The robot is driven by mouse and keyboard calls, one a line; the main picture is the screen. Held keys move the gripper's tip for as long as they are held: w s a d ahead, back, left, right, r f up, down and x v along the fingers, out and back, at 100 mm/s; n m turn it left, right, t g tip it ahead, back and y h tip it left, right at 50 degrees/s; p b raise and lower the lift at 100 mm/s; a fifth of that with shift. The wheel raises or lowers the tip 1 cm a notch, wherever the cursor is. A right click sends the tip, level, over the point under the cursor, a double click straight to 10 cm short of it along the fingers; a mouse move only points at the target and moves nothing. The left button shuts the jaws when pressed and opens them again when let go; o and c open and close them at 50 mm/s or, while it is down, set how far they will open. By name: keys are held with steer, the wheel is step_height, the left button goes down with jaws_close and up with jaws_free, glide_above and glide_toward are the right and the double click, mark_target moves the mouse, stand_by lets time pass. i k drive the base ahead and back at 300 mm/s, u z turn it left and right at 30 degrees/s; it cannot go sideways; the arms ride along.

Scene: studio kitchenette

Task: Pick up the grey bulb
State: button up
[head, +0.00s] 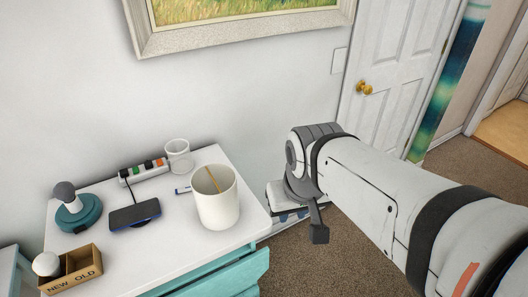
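The grey bulb (64,191) stands in the round teal base (80,216) at the left of the white dresser top, tilted slightly. My gripper (317,232) hangs off the dresser's right side, well to the right of the bulb. One dark finger shows; the rest is hidden behind my wrist, so its opening cannot be told. I see nothing held in it. A white bulb (46,263) sits in the NEW compartment of a small wooden box (82,277) at the dresser's front left; the OLD compartment looks empty.
On the dresser top (165,245) are a black pad (135,215), a power strip (143,172), a clear glass (178,155), a marker (183,190) and a large white pot (217,205) holding a thin stick. A teal drawer (235,277) stands open at front right. A framed picture (240,30) hangs above.

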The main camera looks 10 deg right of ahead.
mark_target(64, 190)
steer(key=u, duration=1.4)
steer(key=k, duration=1.3)
steer(key=u, duration=0.5)
steer(key=i, duration=1.85)
steer(key=z, duration=0.75)
